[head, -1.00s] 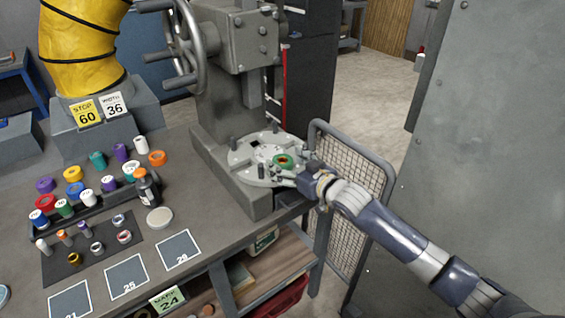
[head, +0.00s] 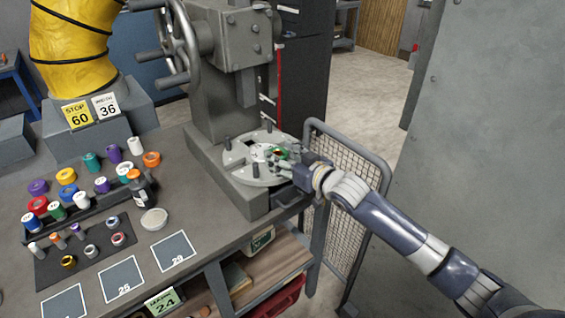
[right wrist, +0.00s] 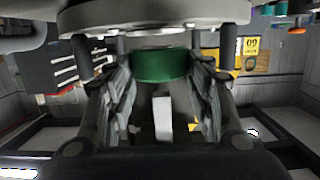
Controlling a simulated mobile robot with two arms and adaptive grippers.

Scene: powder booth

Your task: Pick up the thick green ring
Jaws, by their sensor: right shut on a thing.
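The thick green ring (head: 279,153) is at the right side of the round grey plate (head: 240,169) of the press in the head view. My right gripper (head: 284,160) reaches in from the right and is shut on the ring. In the right wrist view the green ring (right wrist: 160,65) sits between the two fingers (right wrist: 160,92), near the plate edge (right wrist: 150,14). I cannot tell for certain whether the ring touches the plate. The fingers hide part of it in the head view. My left gripper is not in view.
Short dark posts stand on the plate around the ring. The press column (head: 220,95) rises behind it. A mesh guard (head: 343,185) stands close to my right arm. Several coloured spools (head: 66,176) and a dark bottle (head: 143,190) stand on the bench at left.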

